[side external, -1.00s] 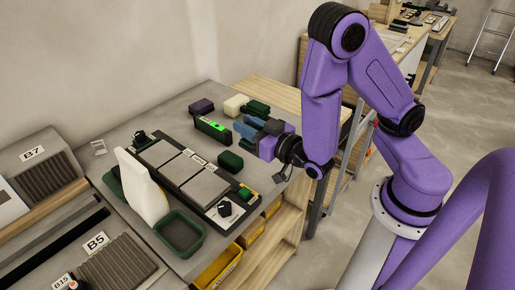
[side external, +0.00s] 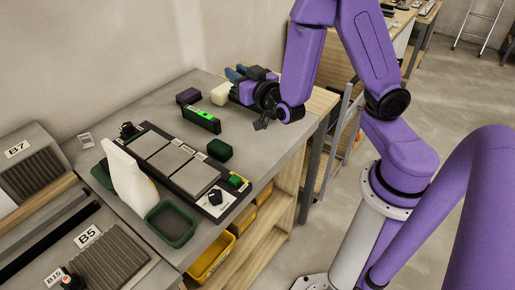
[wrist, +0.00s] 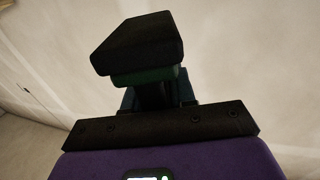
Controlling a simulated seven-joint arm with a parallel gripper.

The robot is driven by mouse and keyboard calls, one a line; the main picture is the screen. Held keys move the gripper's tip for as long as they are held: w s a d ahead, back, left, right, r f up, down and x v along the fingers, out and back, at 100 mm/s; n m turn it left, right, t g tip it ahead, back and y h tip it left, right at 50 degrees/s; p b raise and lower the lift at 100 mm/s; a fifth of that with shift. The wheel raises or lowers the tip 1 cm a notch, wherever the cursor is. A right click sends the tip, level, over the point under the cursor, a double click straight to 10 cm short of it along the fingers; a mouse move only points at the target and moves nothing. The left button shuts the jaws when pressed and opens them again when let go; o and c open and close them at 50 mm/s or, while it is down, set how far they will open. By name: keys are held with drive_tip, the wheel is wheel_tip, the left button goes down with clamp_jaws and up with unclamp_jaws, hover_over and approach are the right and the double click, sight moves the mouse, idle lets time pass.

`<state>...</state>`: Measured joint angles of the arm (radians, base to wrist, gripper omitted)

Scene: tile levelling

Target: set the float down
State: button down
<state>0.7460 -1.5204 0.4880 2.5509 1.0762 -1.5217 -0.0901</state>
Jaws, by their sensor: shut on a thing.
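In the wrist view, a dark block with a dark green layer under it, which I take to be the float (wrist: 140,45), is in front of the jaws. My gripper (side external: 238,74) is shut on it, above the back right part of the grey bench (side external: 272,136). The fingers point left, toward the wall. In the side view, a dark piece of the float (side external: 258,72) shows at the jaws; the rest is hidden by the gripper. The wrist view shows only wall behind the float, so no resting surface is seen there.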

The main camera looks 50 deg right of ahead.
idle(0.9)
drive_tip(key=s+a+f+n+y, duration=0.3)
drive_tip(key=s+a+f+y, duration=0.2)
drive_tip(key=a, duration=0.4)
drive_tip(key=shift+s+f+t, duration=0.4)
drive_tip(key=shift+s+f, duration=0.1)
drive_tip(key=shift+s, duration=0.4)
drive_tip(key=shift+f, duration=0.1)
drive_tip(key=shift+f, duration=4.7)
drive_tip(key=shift+f, duration=0.15)
drive_tip(key=c, duration=0.9)
unclamp_jaws()
